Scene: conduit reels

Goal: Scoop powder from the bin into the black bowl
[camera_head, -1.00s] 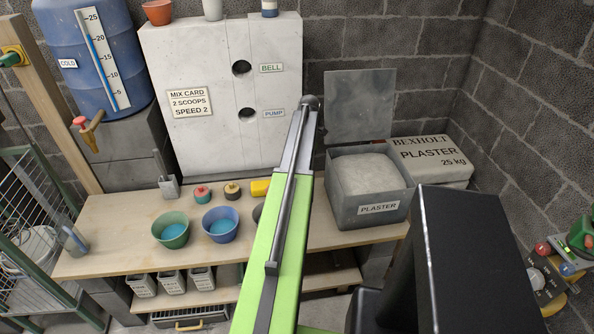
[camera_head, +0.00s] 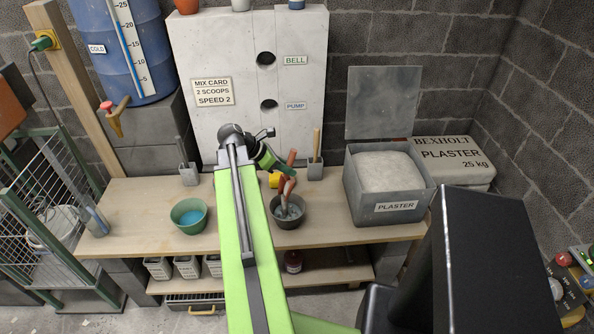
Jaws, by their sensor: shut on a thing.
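The grey bin labelled PLASTER (camera_head: 396,208) stands open at the right of the bench, with pale powder (camera_head: 385,172) in it. The black bowl (camera_head: 290,224) stands on the bench left of the bin. My gripper (camera_head: 286,186) is above this bowl, shut on a scoop with a reddish-brown handle (camera_head: 292,157). The scoop's grey lower end (camera_head: 289,208) reaches down at the bowl's opening. I cannot tell whether powder is on the scoop or in the bowl.
A green bowl (camera_head: 187,225) with blue contents stands to the left. A grey holder (camera_head: 315,172) with a wooden-handled tool stands behind the black bowl. My arm crosses the middle of the bench.

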